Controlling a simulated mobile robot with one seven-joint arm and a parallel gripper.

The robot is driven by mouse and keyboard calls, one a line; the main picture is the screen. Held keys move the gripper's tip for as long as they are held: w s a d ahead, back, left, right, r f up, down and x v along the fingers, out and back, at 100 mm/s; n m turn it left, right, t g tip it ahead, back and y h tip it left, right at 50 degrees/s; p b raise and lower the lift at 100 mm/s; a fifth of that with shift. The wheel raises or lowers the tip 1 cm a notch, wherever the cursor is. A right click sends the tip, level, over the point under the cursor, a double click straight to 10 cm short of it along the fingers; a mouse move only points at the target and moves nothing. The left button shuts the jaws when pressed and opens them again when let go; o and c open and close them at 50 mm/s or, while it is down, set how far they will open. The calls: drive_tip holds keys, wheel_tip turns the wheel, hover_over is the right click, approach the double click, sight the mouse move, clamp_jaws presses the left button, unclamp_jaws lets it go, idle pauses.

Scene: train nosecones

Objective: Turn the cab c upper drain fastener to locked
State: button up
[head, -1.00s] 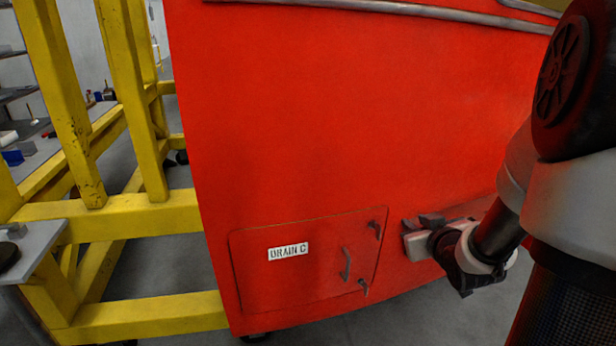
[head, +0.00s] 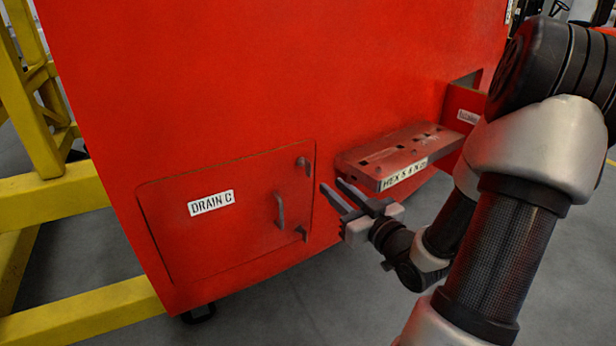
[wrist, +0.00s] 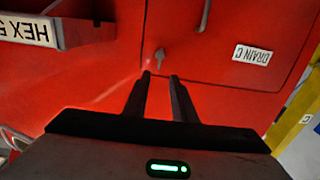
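The red drain C door (head: 230,225), with a white DRAIN C label (head: 211,203), sits closed-looking in the red cab side. The upper fastener (head: 302,163) is a small dark tab at the door's upper right corner. It also shows in the wrist view (wrist: 159,57), upside down, just beyond my fingertips. A lower fastener (head: 301,233) is at the lower right corner. My gripper (head: 332,188) is right of the door, fingers pointing toward it. In the wrist view my gripper (wrist: 160,76) is open, with a narrow empty gap, apart from the upper fastener.
A curved door handle (head: 280,210) stands out between the fasteners. A red tray (head: 400,150) with a HEX label juts from the cab just above and right of my gripper. Yellow frame beams (head: 60,210) are at left. The floor (head: 300,300) below is clear.

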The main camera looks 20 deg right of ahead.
sight(310, 166)
drive_tip(key=w, duration=0.4)
drive_tip(key=w+a+b, duration=0.1)
drive_tip(key=w, duration=0.7)
drive_tip(key=shift+w+a+r, duration=0.1)
drive_tip(key=shift+w+a, duration=0.05)
drive_tip(key=shift+w, duration=0.2)
clamp_jaws()
